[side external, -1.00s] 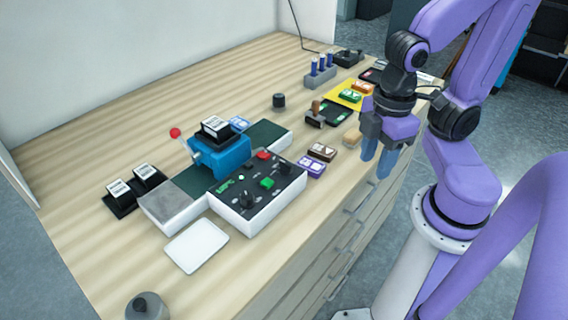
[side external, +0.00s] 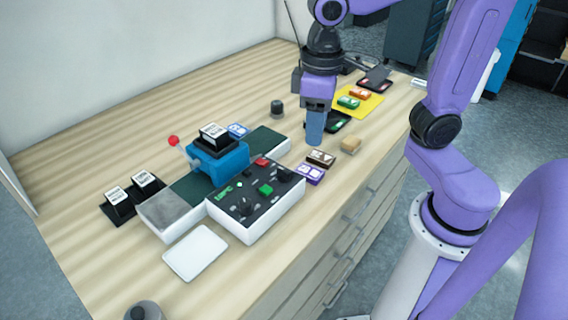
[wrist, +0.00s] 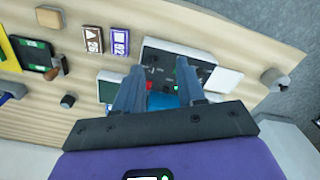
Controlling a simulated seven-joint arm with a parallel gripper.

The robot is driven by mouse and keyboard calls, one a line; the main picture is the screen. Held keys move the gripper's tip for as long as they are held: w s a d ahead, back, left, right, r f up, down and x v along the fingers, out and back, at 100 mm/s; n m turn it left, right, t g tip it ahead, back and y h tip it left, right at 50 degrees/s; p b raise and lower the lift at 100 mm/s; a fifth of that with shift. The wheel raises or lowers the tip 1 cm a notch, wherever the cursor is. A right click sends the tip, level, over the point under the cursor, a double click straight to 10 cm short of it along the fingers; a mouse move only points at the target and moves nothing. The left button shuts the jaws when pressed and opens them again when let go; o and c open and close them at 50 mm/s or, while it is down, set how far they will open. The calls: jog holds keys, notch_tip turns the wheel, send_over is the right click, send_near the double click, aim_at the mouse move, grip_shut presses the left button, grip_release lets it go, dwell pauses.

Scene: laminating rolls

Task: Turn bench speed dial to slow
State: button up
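The bench control box (side external: 256,214) is white with a black top. It carries a red button (side external: 261,162), a green button (side external: 265,189) and two dark knobs, one at the front (side external: 243,206) and one at the right (side external: 284,174). The labels are too small to read, so I cannot tell which knob is the speed dial or where it points. My gripper (side external: 314,140) hangs above the bench beyond the box's right end, touching no knob. In the wrist view its fingers (wrist: 160,82) are apart and empty, partly covering the box (wrist: 203,58).
A blue laminating unit (side external: 220,162) with a red-tipped lever stands behind the box. Brown and purple blocks (side external: 311,174) lie to its right. A white tray (side external: 196,252) lies in front. A dark cylinder (side external: 277,108) and yellow mat (side external: 362,104) are farther back.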

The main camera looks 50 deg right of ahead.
aim_at(284, 169)
jog(key=w+r+m, duration=0.4)
jog(key=w+m, duration=0.1)
jog(key=w, duration=0.2)
jog(key=f, duration=1.7)
jog(key=shift+a+f, duration=0.15)
jog(key=shift+a, duration=0.15)
grip_shut()
